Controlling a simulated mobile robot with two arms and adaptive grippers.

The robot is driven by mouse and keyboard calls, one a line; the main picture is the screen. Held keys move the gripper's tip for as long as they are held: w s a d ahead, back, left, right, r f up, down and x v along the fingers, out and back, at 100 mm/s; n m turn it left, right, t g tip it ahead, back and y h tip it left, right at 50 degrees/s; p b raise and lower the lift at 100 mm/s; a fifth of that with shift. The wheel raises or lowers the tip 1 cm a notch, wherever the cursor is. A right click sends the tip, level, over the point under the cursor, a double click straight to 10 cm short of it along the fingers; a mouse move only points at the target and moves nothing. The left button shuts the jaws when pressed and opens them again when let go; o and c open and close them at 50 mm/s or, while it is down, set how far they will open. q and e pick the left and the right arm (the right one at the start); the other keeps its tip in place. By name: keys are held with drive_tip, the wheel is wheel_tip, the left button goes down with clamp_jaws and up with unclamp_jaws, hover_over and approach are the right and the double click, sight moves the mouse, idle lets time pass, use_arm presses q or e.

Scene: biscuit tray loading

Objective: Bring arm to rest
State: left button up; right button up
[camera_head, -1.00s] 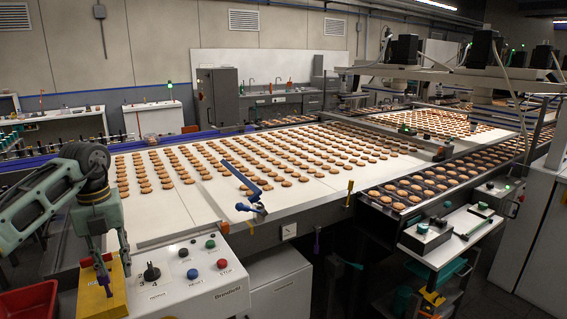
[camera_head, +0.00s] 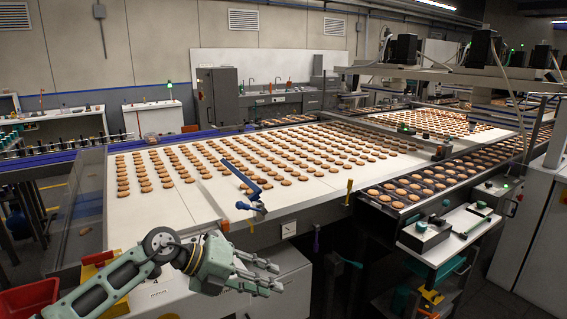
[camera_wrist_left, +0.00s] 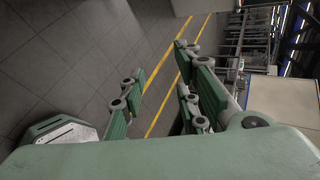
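My left gripper (camera_head: 272,275) is in front of the conveyor's near side, low in the head view, with its fingers pointing right. Its fingers are spread apart with nothing between them. In the left wrist view the open fingers (camera_wrist_left: 160,95) show over a grey floor with yellow lines, also empty. My left arm covers most of the white control box, and only its red button (camera_head: 223,225) shows clearly above the arm. My right gripper is in neither view.
A wide white conveyor (camera_head: 165,210) carries rows of biscuits. A narrower lane of biscuits (camera_head: 400,188) runs along its right. A small side table (camera_head: 440,250) stands at right.

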use_arm(q)
drive_tip(key=s+d+r+n+t+h, duration=0.3)
drive_tip(key=d+r+n+t+h, duration=0.25)
drive_tip(key=d+r+h, duration=0.2)
drive_tip(key=w+a+f+n+t+y, duration=0.1)
drive_tip(key=a+f+n+t+y, duration=0.2)
drive_tip(key=a+n+t+y, duration=1.15)
drive_tip(key=s+a+f+n+g+y, duration=0.35)
drive_tip(key=f+n+g, duration=0.35)
drive_tip(key=f+n, duration=0.25)
drive_tip(key=s+a+f+n+g, duration=0.1)
drive_tip(key=s+a+f+g, duration=0.2)
drive_tip(key=s+f+g, duration=0.85)
drive_tip(key=s+a+f+n+g, duration=0.15)
drive_tip(key=s+f, duration=0.45)
drive_tip(key=s, duration=1.2)
wheel_tip(320, 180, down, 27)
drive_tip(key=s+a, duration=0.1)
drive_tip(key=s, duration=0.1)
drive_tip(key=s+a+f+g, duration=0.1)
drive_tip(key=s+a+f, duration=0.2)
drive_tip(key=s+f, duration=1.1)
drive_tip(key=shift+s+f+g+y, duration=0.3)
drive_tip(key=shift+s+f+y, duration=0.05)
drive_tip(key=shift+s, duration=0.9)
